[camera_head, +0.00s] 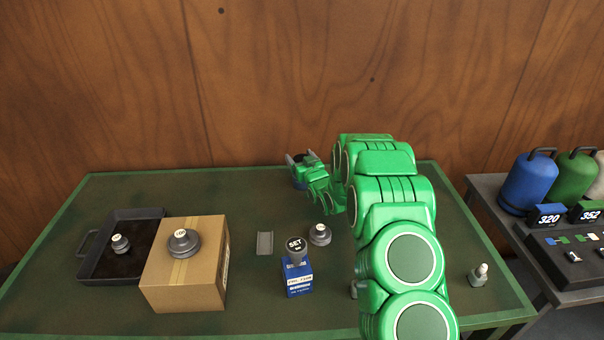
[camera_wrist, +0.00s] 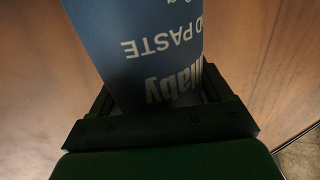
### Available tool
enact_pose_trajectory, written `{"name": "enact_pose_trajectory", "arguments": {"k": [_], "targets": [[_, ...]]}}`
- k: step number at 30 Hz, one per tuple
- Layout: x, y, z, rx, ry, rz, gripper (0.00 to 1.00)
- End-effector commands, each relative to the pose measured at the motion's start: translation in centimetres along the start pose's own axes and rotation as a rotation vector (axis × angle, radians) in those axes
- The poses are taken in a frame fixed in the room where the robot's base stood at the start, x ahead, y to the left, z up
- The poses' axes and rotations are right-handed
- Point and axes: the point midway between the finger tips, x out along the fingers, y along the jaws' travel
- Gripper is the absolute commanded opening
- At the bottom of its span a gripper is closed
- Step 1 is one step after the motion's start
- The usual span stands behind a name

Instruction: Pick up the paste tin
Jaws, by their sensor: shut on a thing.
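The paste tin (camera_wrist: 150,40) is a blue cylinder with pale lettering reading "PASTE", upside down in the wrist view. My gripper (camera_wrist: 158,95) is shut on it, with a jaw at either side of the tin. In the head view my gripper (camera_head: 300,168) is at the far side of the green table, left of my arm. Only a small bluish piece of the tin shows there, and the rest is hidden by the gripper. I cannot tell whether the tin touches the table.
On the green table (camera_head: 120,192) stand a black tray (camera_head: 97,262), a cardboard box (camera_head: 180,285) with a grey weight (camera_head: 184,242), a blue block (camera_head: 298,280) and a small bottle (camera_head: 479,275). A side bench at right holds gas cylinders (camera_head: 528,182). The back left is clear.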

Motion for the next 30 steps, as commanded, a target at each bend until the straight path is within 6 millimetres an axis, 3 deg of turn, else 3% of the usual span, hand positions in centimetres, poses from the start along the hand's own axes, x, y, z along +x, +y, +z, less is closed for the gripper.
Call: {"name": "enact_pose_trajectory", "arguments": {"k": [1,10,22,30], "targets": [[0.0,0.0,0.0,0.0,0.0,0.0,0.45],[0.0,0.0,0.0,0.0,0.0,0.0,0.0],[0.0,0.0,-0.6,-0.001,0.002,0.0,0.0],[-0.1,0.0,-3.7,-0.002,0.004,-0.001,0.0]]}}
